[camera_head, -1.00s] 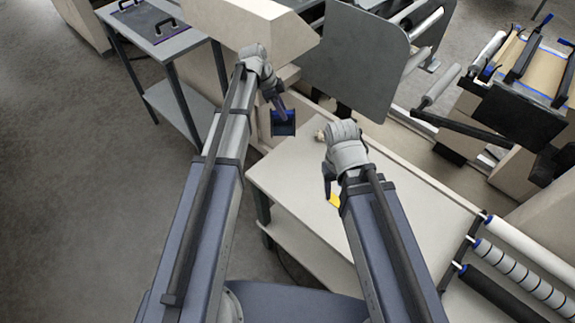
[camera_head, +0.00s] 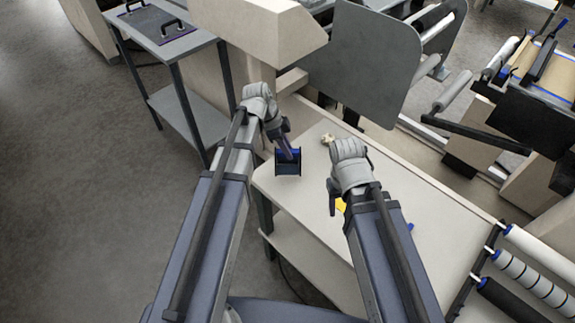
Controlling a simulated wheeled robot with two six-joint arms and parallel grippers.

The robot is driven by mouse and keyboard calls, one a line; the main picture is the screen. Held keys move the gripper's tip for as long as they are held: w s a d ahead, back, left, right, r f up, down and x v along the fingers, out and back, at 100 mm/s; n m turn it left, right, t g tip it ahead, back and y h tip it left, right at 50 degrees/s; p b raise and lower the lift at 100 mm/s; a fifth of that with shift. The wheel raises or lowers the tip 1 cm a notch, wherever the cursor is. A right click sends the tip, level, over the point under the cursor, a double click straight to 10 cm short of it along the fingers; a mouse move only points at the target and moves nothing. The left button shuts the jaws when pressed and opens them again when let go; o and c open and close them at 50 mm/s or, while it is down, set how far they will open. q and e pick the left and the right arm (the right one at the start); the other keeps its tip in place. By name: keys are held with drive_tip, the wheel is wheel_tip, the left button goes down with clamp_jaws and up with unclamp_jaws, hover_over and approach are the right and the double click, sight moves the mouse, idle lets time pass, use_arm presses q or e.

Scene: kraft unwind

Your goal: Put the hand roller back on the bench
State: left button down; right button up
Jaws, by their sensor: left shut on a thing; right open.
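The hand roller (camera_head: 288,166), a dark frame with a blue part, hangs at my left gripper (camera_head: 287,146). My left gripper is shut on it, and the fingertips are partly hidden. The roller appears over the far left part of the pale bench (camera_head: 315,199). I cannot tell whether it touches the top. My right gripper (camera_head: 333,195) is open over the middle of the bench, its fingers partly hidden by the wrist.
A yellow item (camera_head: 341,205), a small blue item (camera_head: 411,227) and a small beige item (camera_head: 327,139) lie on the bench. A grey panel (camera_head: 362,65) stands behind it. Rollers (camera_head: 535,255) are racked at the right. The bench's near left is clear.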

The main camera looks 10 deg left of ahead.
use_arm(q)
drive_tip(key=shift+f, duration=0.45)
use_arm(e)
drive_tip(key=shift+f, duration=0.5)
use_arm(q)
wheel_tip(320, 180, down, 4)
drive_tip(key=b, duration=0.4)
drive_tip(key=shift+r, duration=0.15)
use_arm(e)
wheel_tip(320, 180, down, 4)
drive_tip(key=shift+r, duration=0.15)
use_arm(q)
drive_tip(key=shift+r, duration=0.1)
use_arm(e)
drive_tip(key=shift+r, duration=0.15)
